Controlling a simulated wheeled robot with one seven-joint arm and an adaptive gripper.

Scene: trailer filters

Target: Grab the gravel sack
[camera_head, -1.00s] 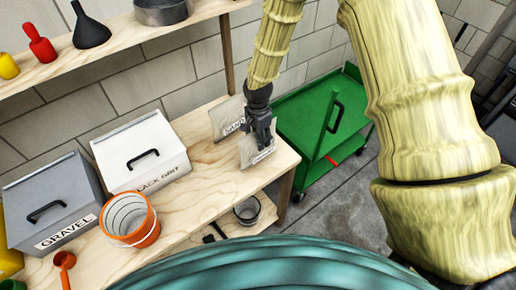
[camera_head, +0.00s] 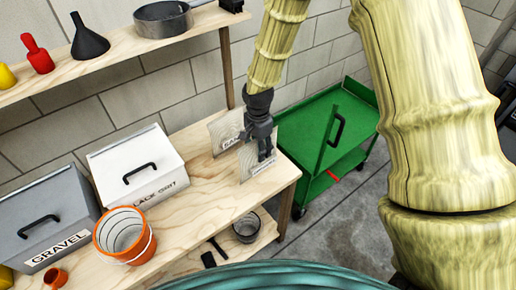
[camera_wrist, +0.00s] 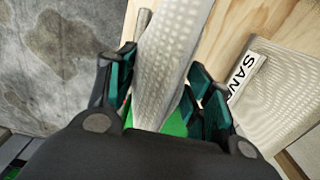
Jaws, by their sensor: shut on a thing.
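My gripper (camera_head: 265,153) points down over the right end of the workbench, shut on the front pale woven sack (camera_head: 256,165). The wrist view shows this sack (camera_wrist: 172,50) between the teal finger pads of my gripper (camera_wrist: 162,80). I cannot tell whether the held sack touches the bench.
A white BLACK GRIT bin (camera_head: 130,160), a grey GRAVEL bin (camera_head: 40,235) and an orange bucket (camera_head: 125,235) stand left on the workbench (camera_head: 215,190). A green cart (camera_head: 310,150) is right of the bench. A shelf (camera_head: 110,70) runs above. Bare bench lies between bucket and sacks.

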